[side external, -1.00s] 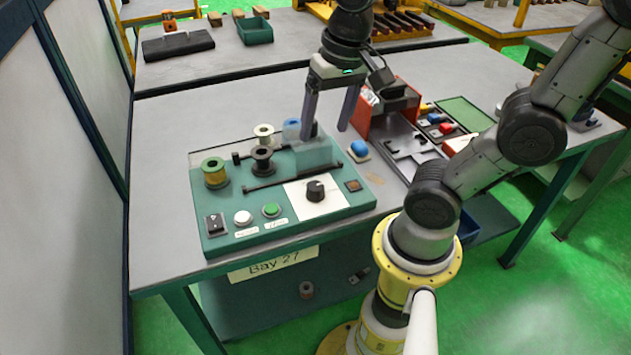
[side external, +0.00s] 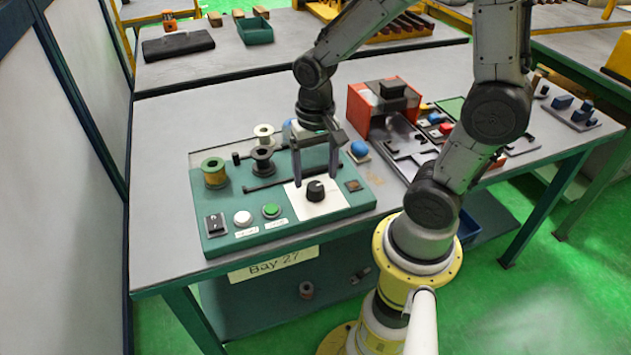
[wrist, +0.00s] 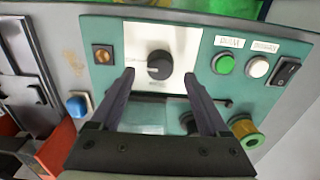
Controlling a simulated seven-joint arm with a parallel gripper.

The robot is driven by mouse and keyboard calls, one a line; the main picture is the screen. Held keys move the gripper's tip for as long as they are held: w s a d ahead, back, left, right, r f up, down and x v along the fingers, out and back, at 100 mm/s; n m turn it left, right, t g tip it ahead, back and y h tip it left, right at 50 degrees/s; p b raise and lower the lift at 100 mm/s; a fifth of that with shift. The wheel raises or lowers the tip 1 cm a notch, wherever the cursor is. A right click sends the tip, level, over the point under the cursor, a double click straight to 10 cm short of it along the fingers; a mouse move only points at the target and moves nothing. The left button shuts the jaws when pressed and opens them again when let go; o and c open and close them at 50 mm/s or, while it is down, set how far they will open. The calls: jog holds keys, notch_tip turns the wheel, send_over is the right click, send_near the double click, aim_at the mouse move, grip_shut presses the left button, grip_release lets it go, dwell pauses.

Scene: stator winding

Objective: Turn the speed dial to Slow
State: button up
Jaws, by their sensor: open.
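The speed dial is a black knob (side external: 316,190) on a white plate (side external: 335,205) at the front right of the green winding panel (side external: 215,185). In the wrist view the knob (wrist: 159,65) sits just beyond and between my two fingers, with small labels on the plate too blurred to read. My gripper (side external: 315,183) is open and points down over the white plate. Its fingers (wrist: 158,85) stand either side of the knob in the wrist view. I cannot tell whether they touch it; they hold nothing.
On the panel are a green button (side external: 271,210), a white button (side external: 243,217), a black rocker switch (side external: 215,223) and several spools (side external: 214,172). A blue button (side external: 359,149) and a red-orange holder (side external: 358,110) stand to the right. The table's left side is clear.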

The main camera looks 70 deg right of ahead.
aim_at(315, 186)
jog(key=shift+f, duration=1.6)
grip_shut()
